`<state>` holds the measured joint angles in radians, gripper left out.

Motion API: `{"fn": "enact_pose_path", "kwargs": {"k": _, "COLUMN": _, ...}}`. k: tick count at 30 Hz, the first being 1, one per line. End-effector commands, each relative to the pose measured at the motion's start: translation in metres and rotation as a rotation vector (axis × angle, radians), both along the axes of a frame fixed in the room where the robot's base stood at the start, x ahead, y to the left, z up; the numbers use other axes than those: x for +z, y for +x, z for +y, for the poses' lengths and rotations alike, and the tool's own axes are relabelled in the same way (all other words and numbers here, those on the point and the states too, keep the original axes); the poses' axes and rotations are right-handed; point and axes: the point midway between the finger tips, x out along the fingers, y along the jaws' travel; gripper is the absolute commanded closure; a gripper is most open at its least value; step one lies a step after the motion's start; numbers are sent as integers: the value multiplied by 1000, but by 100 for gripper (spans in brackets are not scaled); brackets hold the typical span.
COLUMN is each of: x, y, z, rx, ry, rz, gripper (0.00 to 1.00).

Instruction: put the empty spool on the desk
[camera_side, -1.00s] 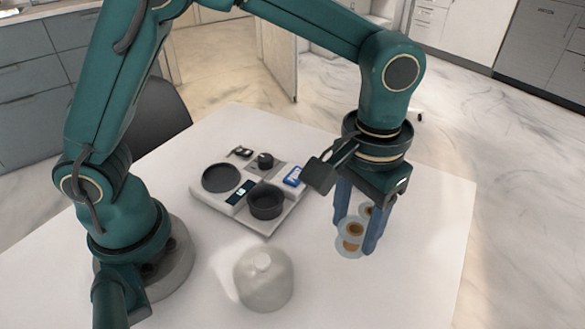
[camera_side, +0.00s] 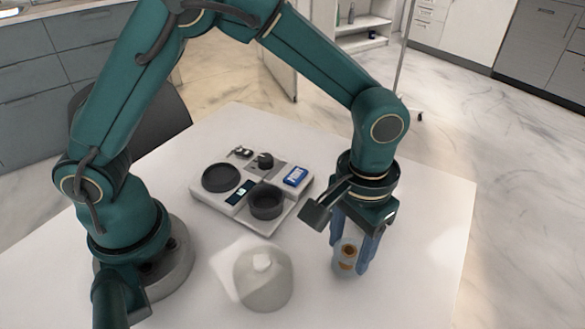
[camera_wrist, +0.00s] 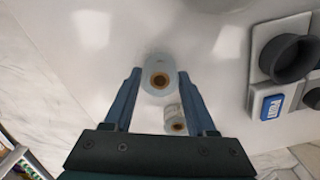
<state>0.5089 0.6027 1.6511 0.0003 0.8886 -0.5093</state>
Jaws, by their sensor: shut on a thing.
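The empty spool (camera_side: 347,258) is a pale, cloudy piece with a brown-orange centre. My gripper (camera_side: 350,270) points down and is shut on it, with a blue finger on either side. In the wrist view the spool (camera_wrist: 160,80) sits between the fingertips, and a smaller pale round part with a brown centre (camera_wrist: 176,122) shows closer to the palm. I cannot tell whether the two parts are one piece. The white desk (camera_side: 420,235) is below the spool, whose bottom is low over it; contact is unclear.
A pale domed vessel with a knob (camera_side: 263,282) stands left of my gripper. Behind it is a light tray device (camera_side: 228,205) with a dark round pan (camera_side: 221,178), a dark cup (camera_side: 266,203) and a blue button (camera_side: 296,176). The desk's right side is clear.

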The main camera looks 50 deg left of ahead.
Motion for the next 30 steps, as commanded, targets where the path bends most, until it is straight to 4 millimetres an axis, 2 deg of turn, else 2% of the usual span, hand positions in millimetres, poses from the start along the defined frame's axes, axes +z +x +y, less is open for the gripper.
{"fn": "enact_pose_path", "kwargs": {"k": 22, "x": -12, "y": 0, "z": 0, "rx": 0, "ry": 0, "rz": 0, "gripper": 95}}
{"fn": "enact_pose_path", "kwargs": {"k": 23, "x": -12, "y": 0, "z": 0, "rx": 0, "ry": 0, "rz": -1, "gripper": 36}}
{"fn": "enact_pose_path", "kwargs": {"k": 25, "x": -12, "y": 0, "z": 0, "rx": 0, "ry": 0, "rz": -1, "gripper": 9}}
{"fn": "enact_pose_path", "kwargs": {"k": 30, "x": -12, "y": 0, "z": 0, "rx": 0, "ry": 0, "rz": -1, "gripper": 8}}
